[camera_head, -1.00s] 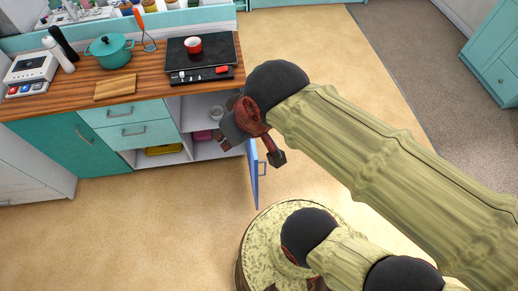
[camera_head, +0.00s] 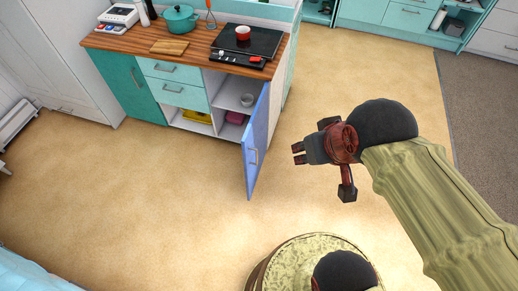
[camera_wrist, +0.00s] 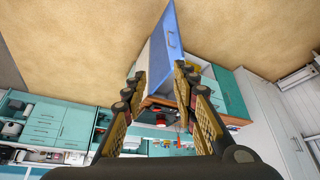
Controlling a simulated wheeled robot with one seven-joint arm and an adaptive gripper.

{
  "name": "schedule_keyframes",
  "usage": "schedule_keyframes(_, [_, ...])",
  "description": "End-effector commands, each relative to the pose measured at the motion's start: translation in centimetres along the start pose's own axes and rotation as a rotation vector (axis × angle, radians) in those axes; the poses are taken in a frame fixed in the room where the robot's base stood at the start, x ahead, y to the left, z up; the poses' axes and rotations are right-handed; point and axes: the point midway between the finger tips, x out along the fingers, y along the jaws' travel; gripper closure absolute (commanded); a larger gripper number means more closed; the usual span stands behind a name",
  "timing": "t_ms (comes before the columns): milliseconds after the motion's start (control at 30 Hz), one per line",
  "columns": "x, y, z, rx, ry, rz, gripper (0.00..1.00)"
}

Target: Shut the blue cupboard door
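The blue cupboard door (camera_head: 256,141) stands wide open at the right end of the counter unit, swung out toward me, with a handle on its face. In the wrist view the blue door (camera_wrist: 161,50) shows ahead, beyond the fingers. My gripper (camera_head: 297,154) is to the right of the door and apart from it, with its fingers pointing left toward it. In the wrist view my gripper (camera_wrist: 165,85) has its two fingers spread apart with nothing between them. The open cupboard (camera_head: 232,100) shows shelves with a small grey bowl and a pink item.
The wooden counter (camera_head: 195,47) holds a teal pot (camera_head: 181,18), a cutting board (camera_head: 169,47) and a black cooktop (camera_head: 262,40) with a red cup (camera_head: 243,33). Teal drawers (camera_head: 175,82) are left of the opening. The floor (camera_head: 150,200) in front is clear.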

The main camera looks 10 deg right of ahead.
Motion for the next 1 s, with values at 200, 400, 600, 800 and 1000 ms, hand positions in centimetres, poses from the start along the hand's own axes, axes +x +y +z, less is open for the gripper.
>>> schedule_keyframes(200, [1.5,1.0,0.5,0.034,-0.043,0.017,0.83])
schedule_keyframes(400, [7.4,3.0,2.4,0.124,-0.239,0.031,0.95])
schedule_keyframes(600, [13.6,3.3,3.1,0.307,-0.418,-0.029,1.00])
schedule_keyframes(800, [20.3,2.9,3.3,0.585,-0.566,-0.106,1.00])
schedule_keyframes(1000, [27.9,2.3,3.2,0.944,-0.691,-0.174,1.00])
